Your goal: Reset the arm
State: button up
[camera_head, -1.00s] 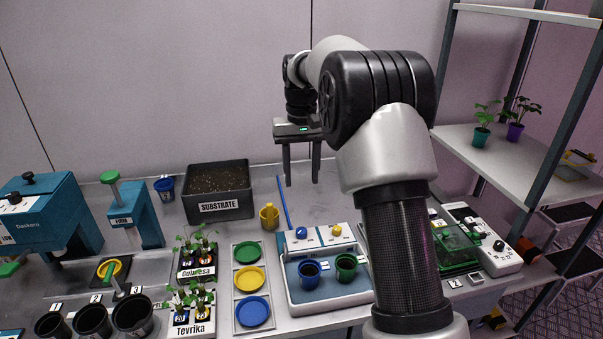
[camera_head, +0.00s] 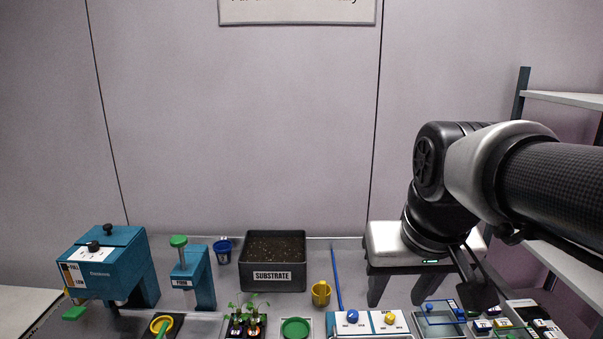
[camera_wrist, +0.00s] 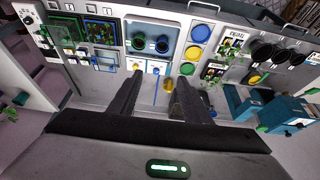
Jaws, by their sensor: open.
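My gripper (camera_head: 425,300) is at the right in the head view, pointing down above the back right part of the bench. Its fingers are apart and nothing is between them. In the wrist view my gripper (camera_wrist: 155,95) also shows its two dark fingers spread, with the bench below and beyond them. My arm comes in from the right edge of the head view.
On the bench are a substrate box (camera_head: 273,285), a yellow cup (camera_head: 321,293), a blue rod (camera_head: 338,280), a teal dispenser (camera_head: 110,262) and a firming press (camera_head: 195,275). A shelf rack (camera_head: 565,98) stands at the right.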

jog(key=s+f+t, duration=0.1)
jog(key=s+f, duration=0.1)
jog(key=s, duration=0.4)
jog(key=shift+f, duration=0.25)
